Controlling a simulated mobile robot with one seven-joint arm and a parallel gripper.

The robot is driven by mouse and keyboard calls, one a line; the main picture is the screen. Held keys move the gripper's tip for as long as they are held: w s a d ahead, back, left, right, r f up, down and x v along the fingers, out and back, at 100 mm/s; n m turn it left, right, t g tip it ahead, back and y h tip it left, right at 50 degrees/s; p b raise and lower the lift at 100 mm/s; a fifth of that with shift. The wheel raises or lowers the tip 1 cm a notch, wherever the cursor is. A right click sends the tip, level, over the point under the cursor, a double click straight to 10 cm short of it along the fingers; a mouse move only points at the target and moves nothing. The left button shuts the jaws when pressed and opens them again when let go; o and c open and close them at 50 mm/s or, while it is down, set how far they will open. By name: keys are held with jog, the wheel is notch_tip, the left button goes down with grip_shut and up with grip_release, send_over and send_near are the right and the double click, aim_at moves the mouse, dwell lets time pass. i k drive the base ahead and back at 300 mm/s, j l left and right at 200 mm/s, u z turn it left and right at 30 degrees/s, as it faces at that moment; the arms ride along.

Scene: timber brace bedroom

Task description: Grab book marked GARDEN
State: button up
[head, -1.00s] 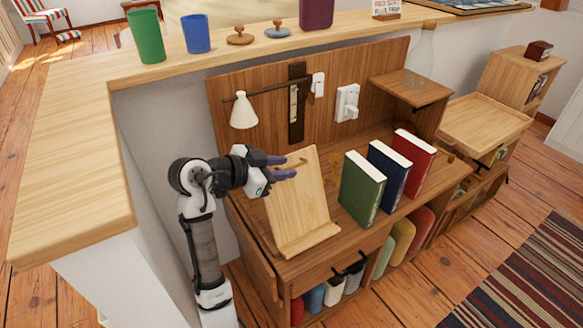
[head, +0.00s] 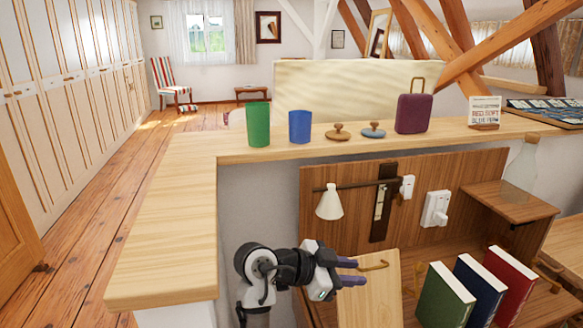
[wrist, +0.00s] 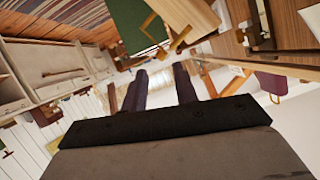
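Three upright books stand in a row on the wooden desk: a green book (head: 443,299), a navy book (head: 479,287) and a red book (head: 513,281). No title is legible, so I cannot tell which is marked GARDEN. My gripper (head: 357,272) is left of the books, in front of a sloped wooden book stand (head: 377,301). Its two dark fingers are apart and empty in the wrist view (wrist: 161,85). A green surface, likely the green book (wrist: 128,22), shows at the top there, beyond the fingertips.
A pale wooden ledge (head: 165,235) runs behind and left of the desk. It carries a green cup (head: 258,125), a blue cup (head: 300,127), two knobbed discs and a purple case (head: 413,114). A lamp (head: 329,203) hangs above the stand. A glass bottle (head: 521,165) stands on the right shelf.

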aim_at(443, 301)
jog(key=k+l, duration=0.15)
jog(key=k, duration=0.3)
jog(key=k+l, duration=0.1)
jog(key=k, duration=0.35)
